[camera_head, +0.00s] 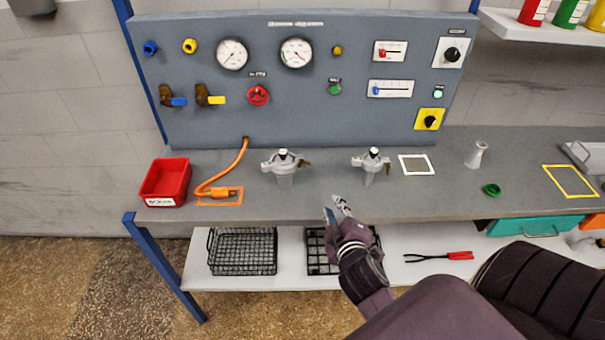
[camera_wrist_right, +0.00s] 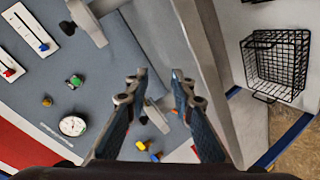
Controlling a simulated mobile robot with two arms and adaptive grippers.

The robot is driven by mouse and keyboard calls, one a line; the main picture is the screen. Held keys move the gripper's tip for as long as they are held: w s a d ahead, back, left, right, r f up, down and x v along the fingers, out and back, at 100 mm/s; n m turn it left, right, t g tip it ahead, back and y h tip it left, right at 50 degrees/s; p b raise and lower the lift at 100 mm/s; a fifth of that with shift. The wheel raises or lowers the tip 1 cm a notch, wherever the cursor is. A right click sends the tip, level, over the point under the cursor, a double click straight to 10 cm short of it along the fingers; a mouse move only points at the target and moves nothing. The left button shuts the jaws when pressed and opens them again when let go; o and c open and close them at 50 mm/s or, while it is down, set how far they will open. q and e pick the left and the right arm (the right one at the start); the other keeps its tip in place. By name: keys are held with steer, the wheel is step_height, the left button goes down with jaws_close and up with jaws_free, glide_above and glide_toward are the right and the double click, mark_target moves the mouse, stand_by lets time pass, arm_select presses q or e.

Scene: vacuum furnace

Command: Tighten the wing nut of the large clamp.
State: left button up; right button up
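Two grey metal clamps stand upright on the grey workbench in the head view. The left one (camera_head: 285,168) looks larger and has a dark brownish wing piece on its right side; I take it as the large clamp. The right one (camera_head: 371,165) looks smaller. My right gripper (camera_head: 338,208) is at the bench's front edge, in front of and between the clamps, touching neither. In the right wrist view my right gripper (camera_wrist_right: 160,78) has its fingers apart with nothing held; a grey clamp part (camera_wrist_right: 156,115) shows beyond them. My left gripper is not in view.
A red bin (camera_head: 166,182) and an orange cable (camera_head: 240,160) lie left on the bench. A white square frame (camera_head: 416,164), a pale funnel-shaped piece (camera_head: 476,154) and a green ring (camera_head: 491,189) are right. A control panel (camera_head: 300,110) stands behind; black baskets (camera_head: 242,251) sit below.

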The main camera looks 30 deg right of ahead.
mark_target(305, 167)
steer(key=w+n+t, duration=0.1)
steer(key=w+d+r+n+t, duration=0.1)
steer(key=w+r+n, duration=0.1)
steer(key=shift+w+d+r+n+t, duration=0.1)
steer(key=shift+w+d+n+t, duration=0.15)
steer(key=shift+n+t, duration=0.15)
steer(key=n, duration=0.1)
steer(key=w+a+n+t+y, duration=0.1)
steer(key=n, duration=0.1)
steer(key=a+r+n+t+y, duration=0.1)
steer(key=shift+w+a+n, duration=0.15)
steer(key=shift+w+n, duration=0.1)
steer(key=shift+n, duration=0.15)
steer(key=shift+w+a+f+n+t, duration=0.1)
steer(key=shift+w+a+n+t, duration=0.05)
steer(key=shift+n+t, duration=0.2)
steer(key=shift+w+y, duration=0.25)
steer(key=shift+y, duration=0.05)
steer(key=w, duration=0.2)
steer(key=w+d+p, duration=0.1)
steer(key=w, duration=0.4)
steer(key=shift+d+p, duration=0.15)
steer(key=shift+p, duration=0.25)
jaws_close()
